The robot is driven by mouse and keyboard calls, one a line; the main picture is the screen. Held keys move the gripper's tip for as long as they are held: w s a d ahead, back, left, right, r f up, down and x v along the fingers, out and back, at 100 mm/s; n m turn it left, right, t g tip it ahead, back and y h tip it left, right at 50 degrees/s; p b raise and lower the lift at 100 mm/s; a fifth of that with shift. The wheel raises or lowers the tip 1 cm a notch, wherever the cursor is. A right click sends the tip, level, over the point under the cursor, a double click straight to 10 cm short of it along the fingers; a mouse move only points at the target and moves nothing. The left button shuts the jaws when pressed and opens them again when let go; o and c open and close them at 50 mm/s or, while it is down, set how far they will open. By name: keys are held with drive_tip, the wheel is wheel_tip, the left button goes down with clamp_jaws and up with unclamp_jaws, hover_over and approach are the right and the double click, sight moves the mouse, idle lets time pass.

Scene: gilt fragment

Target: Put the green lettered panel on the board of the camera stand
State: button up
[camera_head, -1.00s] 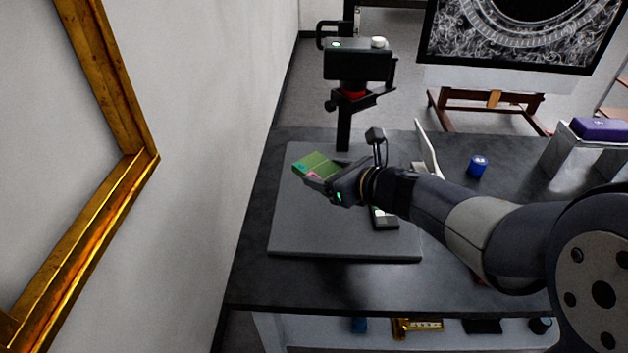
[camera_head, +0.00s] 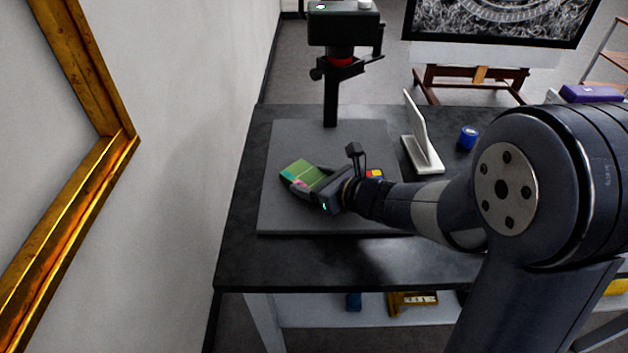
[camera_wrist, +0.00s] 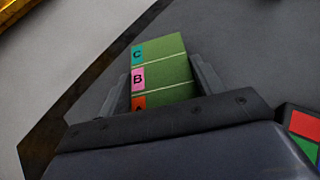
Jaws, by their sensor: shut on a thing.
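The green lettered panel (camera_wrist: 170,72) shows the letters C and B and part of a third on coloured squares in the wrist view. My gripper (camera_head: 307,184) is shut on it, with one finger along each side. In the head view the panel (camera_head: 308,171) is held over the grey board (camera_head: 350,140) of the camera stand; I cannot tell whether it touches the board. The camera stand (camera_head: 332,100) rises at the board's back edge with a black camera on top. My gripper hides part of the panel's near end.
A panel with red and green squares (camera_wrist: 304,124) lies right of my gripper. A white upright plate on a foot (camera_head: 420,140) and a blue jar (camera_head: 467,137) stand right of the board. A gold frame (camera_head: 95,170) hangs on the left wall. The board's front is clear.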

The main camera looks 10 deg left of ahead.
drive_tip(key=shift+f, duration=0.15)
drive_tip(key=o, duration=1)
drive_tip(key=shift+r, duration=0.2)
drive_tip(key=shift+s+d+r, duration=0.1)
drive_tip(key=shift+d+r, duration=0.05)
drive_tip(key=shift+d, duration=0.1)
drive_tip(key=v, duration=1.1)
drive_tip(key=shift+s+d+p, duration=0.15)
drive_tip(key=shift+p, duration=0.25)
